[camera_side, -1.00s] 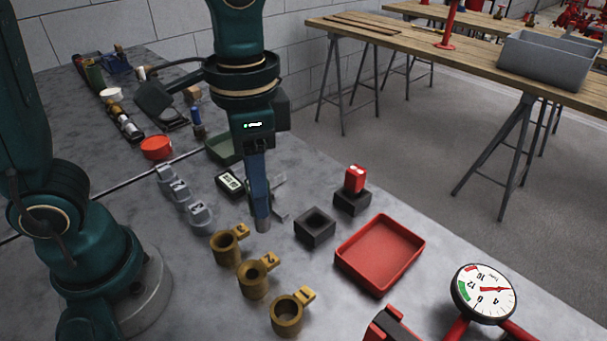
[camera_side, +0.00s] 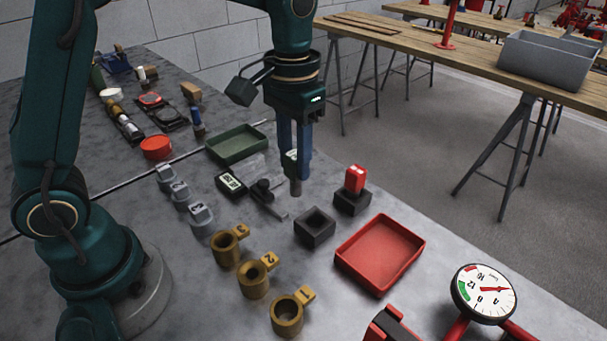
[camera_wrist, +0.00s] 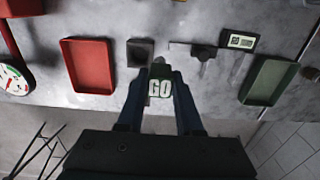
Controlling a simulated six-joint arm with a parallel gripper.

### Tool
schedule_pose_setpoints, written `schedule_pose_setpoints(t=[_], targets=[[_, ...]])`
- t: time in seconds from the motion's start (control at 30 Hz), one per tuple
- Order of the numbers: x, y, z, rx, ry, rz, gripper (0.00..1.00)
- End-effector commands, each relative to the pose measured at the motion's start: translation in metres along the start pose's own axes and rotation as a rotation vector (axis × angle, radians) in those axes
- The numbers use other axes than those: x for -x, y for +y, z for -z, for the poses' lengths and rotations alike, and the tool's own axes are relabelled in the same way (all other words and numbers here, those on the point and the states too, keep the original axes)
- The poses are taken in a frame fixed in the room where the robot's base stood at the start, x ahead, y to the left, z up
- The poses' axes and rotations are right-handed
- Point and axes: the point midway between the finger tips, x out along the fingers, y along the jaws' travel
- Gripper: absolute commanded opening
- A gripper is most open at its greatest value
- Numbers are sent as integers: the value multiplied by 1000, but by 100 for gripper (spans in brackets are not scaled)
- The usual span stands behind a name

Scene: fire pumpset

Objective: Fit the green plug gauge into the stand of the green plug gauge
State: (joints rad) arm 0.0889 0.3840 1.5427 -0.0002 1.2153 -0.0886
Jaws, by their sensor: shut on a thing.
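My gripper (camera_side: 294,158) is shut on the green plug gauge (camera_side: 290,169), with its steel end pointing down over the table. The stand (camera_side: 314,228) of the green plug gauge is a dark square block with an empty hole, below and slightly right of the gauge in the side view. It also shows in the wrist view (camera_wrist: 140,53), just up and left of the gauge. The gauge is apart from the stand and appears above the table.
A red gauge (camera_side: 355,179) stands in a second dark block (camera_side: 351,202), close to the right of my gripper. Brass cups (camera_side: 252,280), a digital meter (camera_side: 231,182), a caliper-like tool (camera_side: 268,197) and a green tray (camera_side: 238,144) are around.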

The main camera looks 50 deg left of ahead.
Motion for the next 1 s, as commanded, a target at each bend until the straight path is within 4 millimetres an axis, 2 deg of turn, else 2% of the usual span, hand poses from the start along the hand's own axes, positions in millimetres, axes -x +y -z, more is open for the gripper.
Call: schedule_pose_setpoints(t=[0.1,0.27,0.37,0.6,1.0], targets=[[-14,23,4,-6,-2,0,0],[-22,37,8,-1,1,0,0],[-29,39,8,0,-2,0,0],[-60,39,7,1,-2,0,0],[-66,39,8,1,1,0,0]])
